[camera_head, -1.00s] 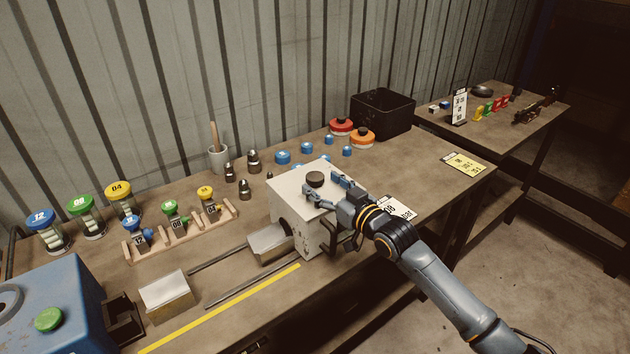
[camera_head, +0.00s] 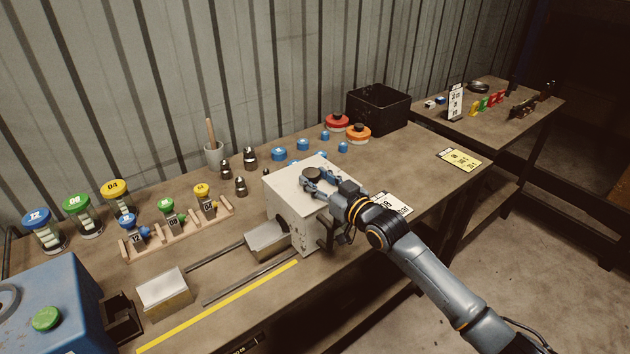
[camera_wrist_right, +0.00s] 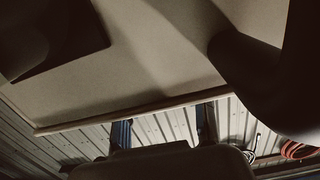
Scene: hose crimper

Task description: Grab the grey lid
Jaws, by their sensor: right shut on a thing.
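The grey lid (camera_head: 289,181) is the pale flat top of a box-shaped machine in the middle of the bench in the head view. A dark round knob (camera_head: 312,173) stands on it. My right gripper (camera_head: 313,179) reaches in from the right, with its fingers on either side of the knob, and is shut on it. The fingers partly cover the knob. I cannot tell any gap between lid and machine. The right wrist view shows a pale flat surface (camera_wrist_right: 150,60) close up between dark finger shapes. My left gripper is not in view.
Several blue caps (camera_head: 279,154), dark metal fittings (camera_head: 250,157) and an orange-lidded container (camera_head: 356,132) stand behind the machine. A black bin (camera_head: 378,108) is at the back right. A wooden rack (camera_head: 180,232) stands left. The bench's right end is mostly clear.

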